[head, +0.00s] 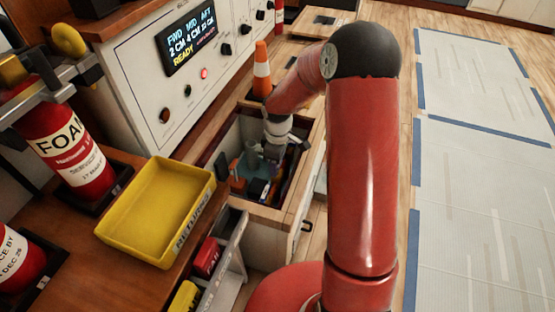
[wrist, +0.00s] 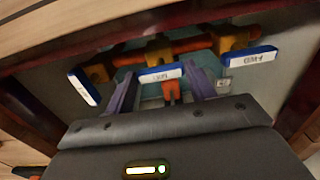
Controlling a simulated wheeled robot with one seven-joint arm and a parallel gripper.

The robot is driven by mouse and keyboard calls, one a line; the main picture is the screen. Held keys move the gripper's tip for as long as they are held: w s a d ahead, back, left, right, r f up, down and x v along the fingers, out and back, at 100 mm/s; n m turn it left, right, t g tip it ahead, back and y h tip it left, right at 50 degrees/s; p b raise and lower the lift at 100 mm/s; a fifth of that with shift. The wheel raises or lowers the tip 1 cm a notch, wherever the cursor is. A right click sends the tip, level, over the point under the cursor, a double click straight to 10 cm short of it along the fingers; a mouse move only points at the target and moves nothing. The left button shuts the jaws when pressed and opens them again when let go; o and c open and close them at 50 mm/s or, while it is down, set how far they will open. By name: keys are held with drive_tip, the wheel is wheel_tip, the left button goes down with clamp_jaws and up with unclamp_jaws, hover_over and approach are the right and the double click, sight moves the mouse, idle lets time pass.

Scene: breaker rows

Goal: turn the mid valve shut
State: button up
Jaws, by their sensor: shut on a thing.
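The mid valve's blue handle with a white label (wrist: 160,74) sits in the middle of the wrist view, lying roughly along the orange pipe. My gripper (wrist: 162,80) is shut on this handle, with a purple finger at each end of it. The handle labelled FWD (wrist: 249,57) is to the right and also lies roughly along the pipe. A third labelled handle (wrist: 84,88) at left is turned across the pipe. In the head view my gripper (head: 268,152) reaches down into the open compartment (head: 309,150), where the arm's end hides most of the valves.
The compartment walls stand close around my gripper. A panel display (head: 187,42) shows FWD, MID, AFT and READY. An orange cone (head: 262,70) stands behind the compartment. A yellow tray (head: 150,205) and a red extinguisher (head: 75,150) are at left.

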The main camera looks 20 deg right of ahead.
idle(0.4)
drive_tip(key=o, duration=0.7)
wheel_tip(320, 180, up, 8)
drive_tip(key=shift+f+p, duration=0.1)
drive_tip(key=shift+p, duration=0.35)
drive_tip(key=s+r+m+t, duration=0.2)
drive_tip(key=s+r+m, duration=0.3)
drive_tip(key=s+r, duration=0.5)
drive_tip(key=s+r+m+t, duration=0.3)
drive_tip(key=s+r+m, duration=0.3)
drive_tip(key=s, duration=0.9)
wheel_tip(320, 180, up, 4)
drive_tip(key=shift+s+f+t+p, duration=0.15)
drive_tip(key=shift+t+p, duration=0.15)
drive_tip(key=shift+p, duration=0.1)
